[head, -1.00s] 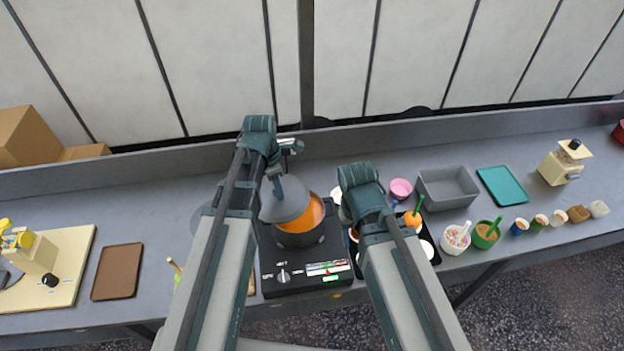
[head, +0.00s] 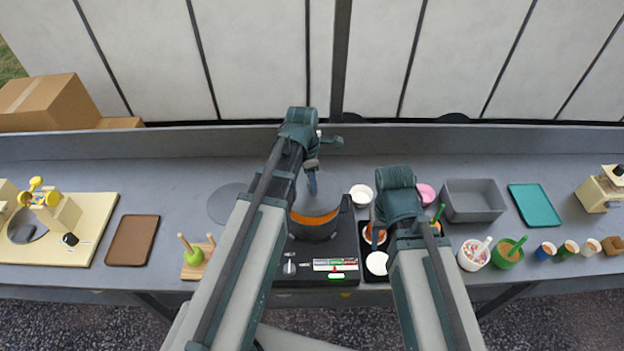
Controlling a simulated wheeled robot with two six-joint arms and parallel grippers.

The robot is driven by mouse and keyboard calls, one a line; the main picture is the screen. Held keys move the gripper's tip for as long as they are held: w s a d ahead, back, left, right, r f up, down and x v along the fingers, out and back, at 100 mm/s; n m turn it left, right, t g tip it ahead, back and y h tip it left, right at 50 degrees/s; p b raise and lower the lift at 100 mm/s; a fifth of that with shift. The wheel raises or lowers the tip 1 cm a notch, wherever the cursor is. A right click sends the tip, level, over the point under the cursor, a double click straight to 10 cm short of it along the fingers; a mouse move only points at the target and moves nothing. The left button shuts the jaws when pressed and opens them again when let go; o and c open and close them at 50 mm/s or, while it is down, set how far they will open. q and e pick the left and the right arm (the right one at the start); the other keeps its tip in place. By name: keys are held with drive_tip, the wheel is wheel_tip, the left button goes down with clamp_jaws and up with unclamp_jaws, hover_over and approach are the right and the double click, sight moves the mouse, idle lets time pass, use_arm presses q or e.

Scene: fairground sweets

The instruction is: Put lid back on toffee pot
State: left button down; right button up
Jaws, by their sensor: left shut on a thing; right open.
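The toffee pot (head: 314,230) stands on a black hob (head: 318,262) and orange toffee shows along its front inside. The grey lid (head: 322,193) is over the pot, covering much of its opening; a strip of toffee shows at the front, so I cannot tell whether the lid touches the rim. My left gripper (head: 312,185) is shut on the lid's handle from above. My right gripper (head: 376,240) is open above the black tray right of the hob; its fingers are partly hidden by its own arm.
A black tray with small bowls (head: 377,263) lies right of the hob. A white bowl (head: 361,195), grey bin (head: 472,201) and teal tray (head: 535,205) are further right. Left are a green apple on a board (head: 194,257) and a brown tray (head: 132,240). The rear counter is mostly clear.

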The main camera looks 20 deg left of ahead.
use_arm(q)
drive_tip(key=shift+f+b, duration=2)
drive_tip(key=shift+f, duration=0.3)
drive_tip(key=shift+f, duration=0.15)
idle(0.4)
unclamp_jaws()
idle(0.3)
drive_tip(key=shift+r+p, duration=3.4)
drive_tip(key=shift+r, duration=0.15)
clamp_jaws()
